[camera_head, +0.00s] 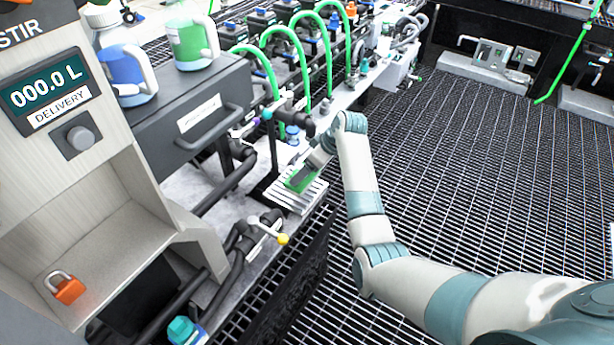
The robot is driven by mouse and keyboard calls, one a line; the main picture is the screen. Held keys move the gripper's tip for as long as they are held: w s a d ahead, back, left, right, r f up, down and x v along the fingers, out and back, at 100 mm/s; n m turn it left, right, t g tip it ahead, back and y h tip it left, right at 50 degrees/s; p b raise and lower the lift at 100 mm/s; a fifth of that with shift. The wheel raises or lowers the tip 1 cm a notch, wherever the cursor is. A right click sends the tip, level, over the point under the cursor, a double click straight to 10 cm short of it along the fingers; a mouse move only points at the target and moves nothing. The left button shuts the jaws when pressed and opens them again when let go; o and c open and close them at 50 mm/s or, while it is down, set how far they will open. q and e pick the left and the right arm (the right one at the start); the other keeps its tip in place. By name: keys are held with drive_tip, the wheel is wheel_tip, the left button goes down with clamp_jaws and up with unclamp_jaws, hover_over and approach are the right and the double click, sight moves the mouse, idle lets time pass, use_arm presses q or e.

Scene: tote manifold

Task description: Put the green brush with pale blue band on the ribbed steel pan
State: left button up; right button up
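The ribbed steel pan (284,199) lies on the pale bench ledge near the middle of the view. A green brush (300,179) is at the pan, over its upper part; its pale blue band cannot be made out. I cannot tell whether the brush rests on the ribs or is held just above them. My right gripper (310,168) reaches down from the upper right to the brush, touching or very close to it. Its fingers are too small and hidden to show whether they are shut on the brush. My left gripper is not in view.
A grey drawer unit (190,115) with jugs on top stands left of the pan. Green hoses (287,45) arch behind it. A yellow-tipped valve lever (282,239) sits in front. An orange padlock (66,288) lies lower left. Open grating floor (490,170) spreads to the right.

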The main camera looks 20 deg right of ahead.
drive_tip(key=shift+f, duration=0.45)
wheel_tip(320, 180, down, 3)
drive_tip(key=shift+r+p, duration=0.15)
drive_tip(key=shift+p, duration=0.15)
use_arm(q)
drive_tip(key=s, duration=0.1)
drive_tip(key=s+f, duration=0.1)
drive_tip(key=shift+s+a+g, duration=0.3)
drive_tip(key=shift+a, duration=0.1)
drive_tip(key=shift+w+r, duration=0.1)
use_arm(e)
drive_tip(key=o, duration=1)
drive_tip(key=shift+f, duration=0.2)
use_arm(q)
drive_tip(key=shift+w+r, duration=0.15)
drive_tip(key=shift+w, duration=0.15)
use_arm(e)
drive_tip(key=shift+r, duration=0.1)
